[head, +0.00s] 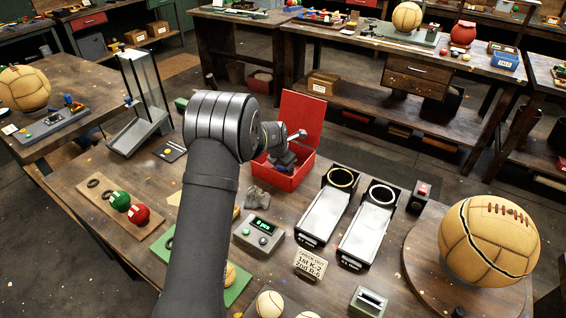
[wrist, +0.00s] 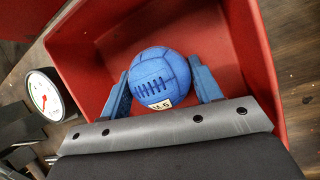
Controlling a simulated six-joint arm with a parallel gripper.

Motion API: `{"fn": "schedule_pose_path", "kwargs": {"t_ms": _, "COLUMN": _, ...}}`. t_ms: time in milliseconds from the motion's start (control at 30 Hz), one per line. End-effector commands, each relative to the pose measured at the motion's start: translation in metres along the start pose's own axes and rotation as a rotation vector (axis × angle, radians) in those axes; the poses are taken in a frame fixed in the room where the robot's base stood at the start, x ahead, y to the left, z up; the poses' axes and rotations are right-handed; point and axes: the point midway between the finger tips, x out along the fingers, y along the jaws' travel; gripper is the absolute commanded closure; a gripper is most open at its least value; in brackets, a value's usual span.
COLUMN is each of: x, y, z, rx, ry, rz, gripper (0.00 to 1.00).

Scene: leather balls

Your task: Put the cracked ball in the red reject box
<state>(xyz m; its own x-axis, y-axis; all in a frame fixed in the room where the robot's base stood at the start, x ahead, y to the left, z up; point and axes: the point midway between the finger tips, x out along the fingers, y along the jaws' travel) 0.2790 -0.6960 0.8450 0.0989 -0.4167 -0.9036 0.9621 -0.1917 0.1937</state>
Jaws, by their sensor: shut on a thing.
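My gripper (wrist: 163,92) is shut on a blue laced ball (wrist: 160,73) with a small white label. No crack shows on its visible side. In the wrist view the ball is seen against the inside of the red box (wrist: 232,35), between its walls; its exact height above the floor of the box is hard to tell. In the head view my gripper (head: 283,160) is at the opening of the red box (head: 292,183), whose lid (head: 302,120) stands open; the ball is not clearly seen there.
A green ball (head: 120,201) and a red ball (head: 138,214) sit on a wooden rack at left. Two chutes (head: 325,212) (head: 370,226) stand right of the box. A large tan ball (head: 490,240) with a dark jagged line rests on a round board. A tan ball (head: 270,304) is at front.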

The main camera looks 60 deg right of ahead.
Motion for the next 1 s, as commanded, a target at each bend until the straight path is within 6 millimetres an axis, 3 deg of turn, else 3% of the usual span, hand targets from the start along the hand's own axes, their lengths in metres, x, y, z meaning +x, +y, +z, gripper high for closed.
{"fn": "schedule_pose_path", "kwargs": {"t_ms": 167, "x": 0.010, "y": -0.003, "z": -0.006, "rx": 0.000, "ry": 0.008, "rz": -0.004, "gripper": 0.67}}
{"fn": "schedule_pose_path", "kwargs": {"t_ms": 200, "x": 0.010, "y": -0.004, "z": -0.007, "rx": 0.000, "ry": 0.009, "rz": -0.005, "gripper": 0.38}}
{"fn": "schedule_pose_path", "kwargs": {"t_ms": 233, "x": 0.010, "y": -0.004, "z": -0.007, "rx": 0.000, "ry": 0.009, "rz": -0.005, "gripper": 0.33}}
{"fn": "schedule_pose_path", "kwargs": {"t_ms": 767, "x": 0.010, "y": -0.006, "z": -0.008, "rx": 0.001, "ry": 0.013, "rz": -0.009, "gripper": 0.33}}
{"fn": "schedule_pose_path", "kwargs": {"t_ms": 1000, "x": -0.017, "y": -0.003, "z": -0.002, "rx": 0.001, "ry": 0.011, "rz": -0.008, "gripper": 0.33}}
